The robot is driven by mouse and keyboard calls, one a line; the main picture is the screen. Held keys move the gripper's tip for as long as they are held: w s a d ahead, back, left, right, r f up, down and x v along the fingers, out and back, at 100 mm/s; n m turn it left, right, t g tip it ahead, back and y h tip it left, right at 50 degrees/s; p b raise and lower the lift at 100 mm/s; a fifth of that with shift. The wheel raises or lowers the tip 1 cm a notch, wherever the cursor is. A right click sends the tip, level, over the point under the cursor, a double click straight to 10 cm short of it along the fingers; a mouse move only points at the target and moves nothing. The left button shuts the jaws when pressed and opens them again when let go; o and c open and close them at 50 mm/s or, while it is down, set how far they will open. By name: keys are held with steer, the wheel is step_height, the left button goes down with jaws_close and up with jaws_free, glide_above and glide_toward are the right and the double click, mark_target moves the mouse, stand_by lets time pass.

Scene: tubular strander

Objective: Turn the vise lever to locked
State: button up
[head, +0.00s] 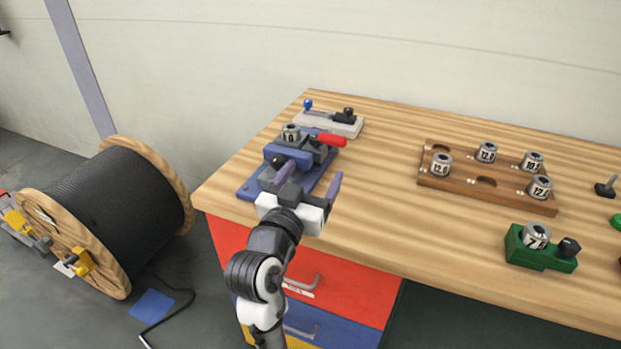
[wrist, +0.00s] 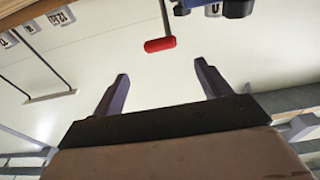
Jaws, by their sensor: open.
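The blue vise (head: 294,157) stands on a blue base plate at the left end of the bench, with a silver numbered die (head: 291,134) at its top. Its lever has a red handle (head: 332,140) pointing right in the head view. The red handle (wrist: 160,44) also shows in the wrist view, beyond and roughly between the fingertips, on a thin rod. My gripper (head: 313,169) is open and empty, in front of the vise and apart from the red handle. It also shows open in the wrist view (wrist: 162,69). My gripper hides part of the vise's near side.
A grey fixture with a blue knob (head: 308,104) sits behind the vise. A wooden rack (head: 460,183) with several numbered dies and a green holder (head: 540,258) are to the right. The bench between vise and rack is clear. A cable reel (head: 110,210) stands at left.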

steer(key=shift+c, duration=0.8)
steer(key=w+r+g+p, duration=0.1)
steer(key=r+p, duration=0.2)
steer(key=p, duration=0.1)
steer(key=w+d+r+g+y+p, duration=0.1)
steer(key=w+r+g+p, duration=0.1)
steer(key=r+p, duration=0.2)
steer(key=w+r+g+p, duration=0.1)
steer(key=r+g+p, duration=0.1)
steer(key=r+p, duration=0.1)
steer(key=shift+w+d+r+p, duration=0.15)
steer(key=shift+d+r+p, duration=0.2)
steer(key=shift+p, duration=0.55)
jaws_close()
steer(key=p, duration=0.3)
glide_above(333, 137)
steer(key=w, duration=0.1)
steer(key=f, duration=0.2)
steer(key=shift+w+d+f+y, duration=0.2)
steer(key=shift+d+f+y, duration=0.1)
steer(key=shift+f+y, duration=0.1)
steer(key=shift+s+a+f+p, duration=0.1)
steer(key=shift+s+f+p, duration=0.1)
steer(key=shift+f+p, duration=0.75)
steer(key=shift+s+a+f, duration=0.1)
steer(key=shift+s+f, duration=0.15)
steer(key=shift+f, duration=0.2)
steer(key=shift+s+a+f, duration=0.1)
steer(key=shift+s+f, duration=0.15)
steer(key=shift+f, duration=0.2)
